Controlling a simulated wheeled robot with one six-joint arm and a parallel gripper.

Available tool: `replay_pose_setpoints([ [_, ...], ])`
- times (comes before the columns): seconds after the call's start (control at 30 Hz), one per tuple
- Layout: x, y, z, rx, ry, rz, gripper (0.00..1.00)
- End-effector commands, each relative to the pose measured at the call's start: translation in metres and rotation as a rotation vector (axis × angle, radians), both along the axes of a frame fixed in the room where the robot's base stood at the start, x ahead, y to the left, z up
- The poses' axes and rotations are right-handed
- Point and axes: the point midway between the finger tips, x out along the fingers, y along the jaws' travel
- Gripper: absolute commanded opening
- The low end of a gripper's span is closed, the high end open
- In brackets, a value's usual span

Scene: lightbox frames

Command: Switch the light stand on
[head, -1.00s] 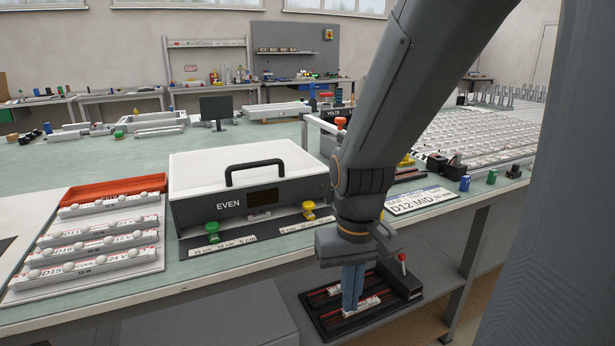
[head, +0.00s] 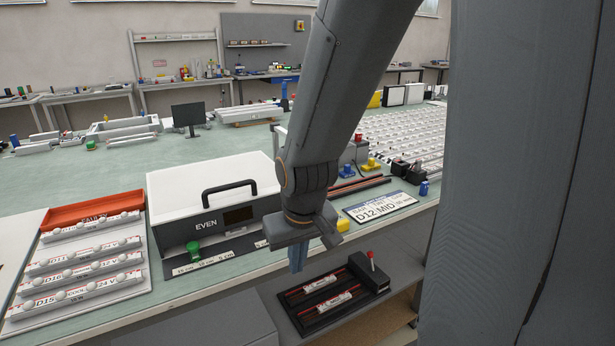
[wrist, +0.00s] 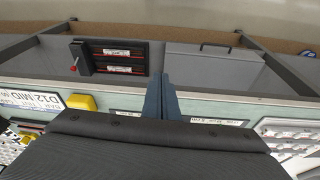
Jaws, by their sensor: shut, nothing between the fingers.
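The light stand (head: 344,304) is a black unit on the lower shelf below the bench. Two white labelled bars lie in its red-lined slots. A box at its right end carries an upright lever with a red knob (head: 370,255). The wrist view shows the stand (wrist: 121,67) at the upper left, with the red knob (wrist: 73,68) on its left side. My gripper (head: 297,268) is shut and empty, pointing down near the bench's front edge, left of the lever and apart from it. Its blue fingers (wrist: 167,82) are together in the wrist view.
The EVEN box (head: 216,195) stands on the bench behind my gripper, with a green knob (head: 193,249) in front. A rack of labelled bars (head: 82,265) is at the left. A D12 MID plate (head: 380,207) lies to the right. A grey box (wrist: 212,67) is beside the stand.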

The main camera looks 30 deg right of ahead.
Motion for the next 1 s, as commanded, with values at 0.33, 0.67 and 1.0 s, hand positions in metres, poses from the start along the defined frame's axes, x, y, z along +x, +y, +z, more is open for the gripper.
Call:
replay_pose_setpoints([
  [0.33,0.105,-0.071,0.022,-0.072,-0.424,0.035,0.00],
  [0.67,0.162,-0.142,0.042,-0.036,-0.886,0.074,0.00],
  [1.0,0.164,-0.158,0.060,0.012,-1.071,0.088,0.00],
])
